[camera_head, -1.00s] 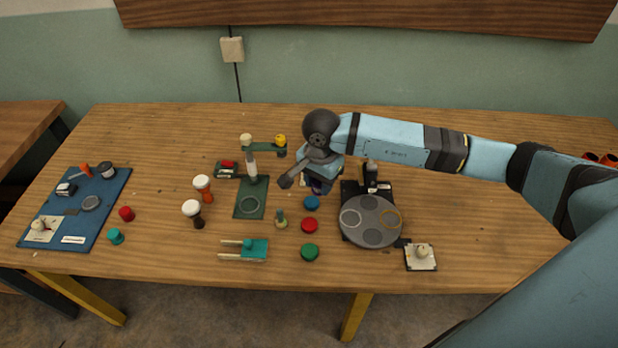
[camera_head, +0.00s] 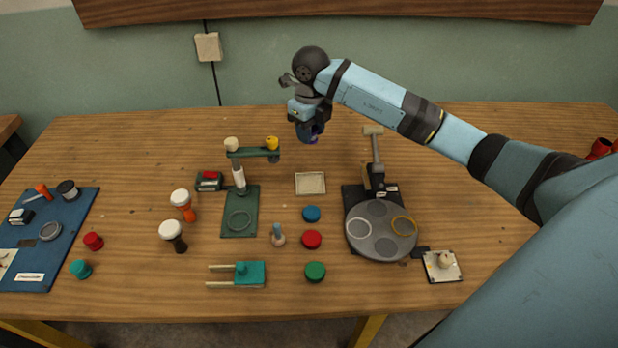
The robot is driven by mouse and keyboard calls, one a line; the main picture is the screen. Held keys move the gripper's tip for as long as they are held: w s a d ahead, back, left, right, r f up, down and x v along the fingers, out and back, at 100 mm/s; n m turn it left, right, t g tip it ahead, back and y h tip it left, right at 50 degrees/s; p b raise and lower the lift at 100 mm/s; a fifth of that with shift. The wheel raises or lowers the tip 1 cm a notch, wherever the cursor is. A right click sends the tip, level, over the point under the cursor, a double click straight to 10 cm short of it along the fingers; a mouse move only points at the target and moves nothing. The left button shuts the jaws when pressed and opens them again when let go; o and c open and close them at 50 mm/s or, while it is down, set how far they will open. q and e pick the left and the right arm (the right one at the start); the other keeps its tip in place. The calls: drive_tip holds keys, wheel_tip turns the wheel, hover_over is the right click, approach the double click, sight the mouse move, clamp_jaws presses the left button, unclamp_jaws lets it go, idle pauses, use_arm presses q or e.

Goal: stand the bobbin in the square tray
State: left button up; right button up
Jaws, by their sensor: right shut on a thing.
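My right gripper (camera_head: 309,122) is raised over the far part of the table, its fingers pointing down. It is shut on a small dark blue and purple thing, which looks like the bobbin (camera_head: 313,135); the gripper hides much of it. The square tray (camera_head: 298,191) is a shallow, pale beige tray lying on the table. It looks empty. The gripper and bobbin are above and beyond the tray in the picture, apart from it. My left gripper is not in view.
Blue (camera_head: 311,214), red (camera_head: 312,239) and green (camera_head: 315,271) discs lie nearer than the tray. A green stand (camera_head: 240,210) is left of it, a grey round plate device (camera_head: 381,230) right. Two goblet drums (camera_head: 172,232) stand further left. The table's right side is fairly clear.

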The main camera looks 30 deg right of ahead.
hover_over(310, 184)
wheel_tip(310, 184, down, 11)
drive_tip(key=shift+f, duration=0.1)
drive_tip(key=shift+d+f, duration=0.1)
drive_tip(key=shift+f, duration=2.15)
drive_tip(key=shift+f, duration=0.15)
drive_tip(key=o, duration=0.9)
